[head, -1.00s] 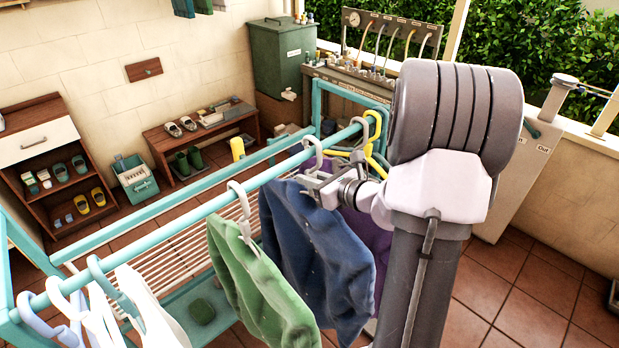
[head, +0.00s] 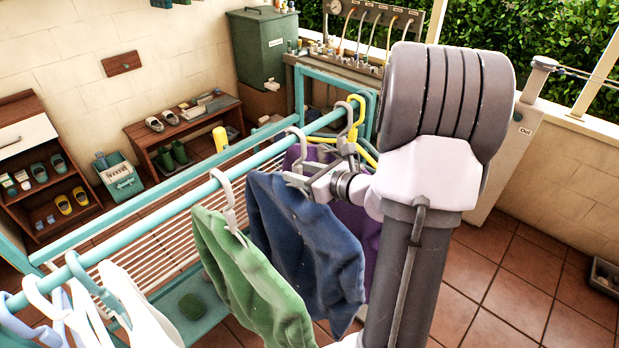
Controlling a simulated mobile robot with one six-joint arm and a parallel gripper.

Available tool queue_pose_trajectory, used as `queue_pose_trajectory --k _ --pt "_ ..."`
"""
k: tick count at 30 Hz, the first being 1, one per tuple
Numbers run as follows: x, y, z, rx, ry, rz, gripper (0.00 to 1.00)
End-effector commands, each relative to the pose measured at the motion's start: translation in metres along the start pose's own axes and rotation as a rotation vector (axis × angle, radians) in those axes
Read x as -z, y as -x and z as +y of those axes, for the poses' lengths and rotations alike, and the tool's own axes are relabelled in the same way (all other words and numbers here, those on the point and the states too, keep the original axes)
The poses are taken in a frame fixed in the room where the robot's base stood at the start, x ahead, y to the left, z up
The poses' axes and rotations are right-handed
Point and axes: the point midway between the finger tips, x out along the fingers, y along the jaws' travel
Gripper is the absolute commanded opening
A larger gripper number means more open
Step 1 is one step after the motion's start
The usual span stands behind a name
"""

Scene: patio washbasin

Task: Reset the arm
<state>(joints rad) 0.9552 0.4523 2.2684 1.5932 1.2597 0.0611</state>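My gripper (head: 304,181) is in front of the clothes rail, at the shoulder of a dark blue garment (head: 305,245). Its fingers are small and overlap the garment and hanger area, so I cannot tell whether they are open or touching anything. The blue garment hangs from a light hanger (head: 297,137) on the teal rail (head: 190,203). My arm's thick grey links fill the right of the centre. They partly hide a purple garment (head: 362,227) behind the blue one.
A green garment (head: 240,272) hangs left of the blue one, with white hangers (head: 128,300) further left. A yellow hanger (head: 359,113) is at the rail's far end. A shoe bench (head: 183,135) and green bin (head: 263,50) stand behind. Tiled floor is open at right.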

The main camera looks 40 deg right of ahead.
Motion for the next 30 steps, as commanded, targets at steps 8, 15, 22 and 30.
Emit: queue_pose_trajectory --k 8,15,22,30 --pt "0.015 0.045 -0.001 0.004 -0.003 -0.001 0.4" --pt "0.027 0.083 -0.001 0.004 -0.002 -0.001 0.4" --pt "0.031 0.097 0.001 0.0 0.0 -0.001 0.4" --pt "0.031 0.097 0.0 0.0 -0.001 -0.001 0.4"
